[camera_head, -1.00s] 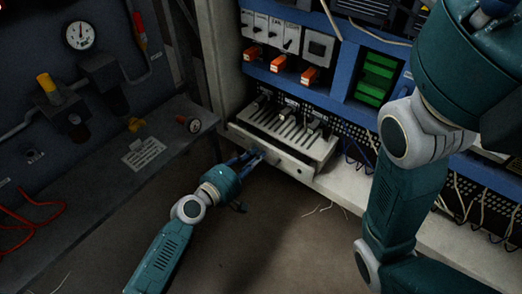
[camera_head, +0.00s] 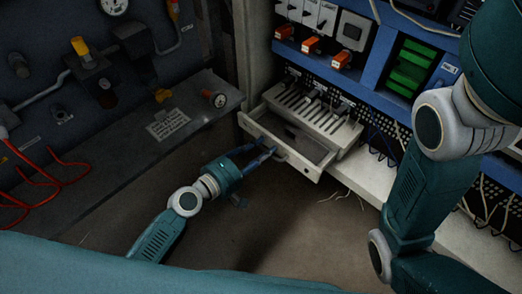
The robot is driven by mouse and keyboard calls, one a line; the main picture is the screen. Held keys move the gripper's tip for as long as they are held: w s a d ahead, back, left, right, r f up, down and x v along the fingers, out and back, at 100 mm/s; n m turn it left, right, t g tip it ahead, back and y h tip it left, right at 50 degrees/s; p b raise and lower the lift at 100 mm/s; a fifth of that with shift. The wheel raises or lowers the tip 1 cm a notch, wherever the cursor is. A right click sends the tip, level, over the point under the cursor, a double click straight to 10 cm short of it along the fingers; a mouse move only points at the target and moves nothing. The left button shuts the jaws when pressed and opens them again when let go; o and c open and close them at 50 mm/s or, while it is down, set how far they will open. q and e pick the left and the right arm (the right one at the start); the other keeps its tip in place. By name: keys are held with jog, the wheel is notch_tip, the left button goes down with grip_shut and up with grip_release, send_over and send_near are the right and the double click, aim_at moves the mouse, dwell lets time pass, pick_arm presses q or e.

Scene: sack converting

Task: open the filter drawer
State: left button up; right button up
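The filter drawer (camera_head: 253,127) sits low in the cabinet, below a slotted grey panel. It is pulled part way out, and its dark interior shows behind the pale front. My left gripper (camera_head: 269,150) is at the middle of the drawer front, with its fingers closed on the drawer handle (camera_head: 279,153). The fingertips partly hide the handle. My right arm stands at the right of the view, and its gripper is not in view.
The slotted panel (camera_head: 308,107) is above the drawer. Red hoses (camera_head: 62,175) hang at far left. Loose wires hang at right. The floor before the drawer is clear.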

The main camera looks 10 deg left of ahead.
pick_arm(q)
jog(key=v, duration=1.2)
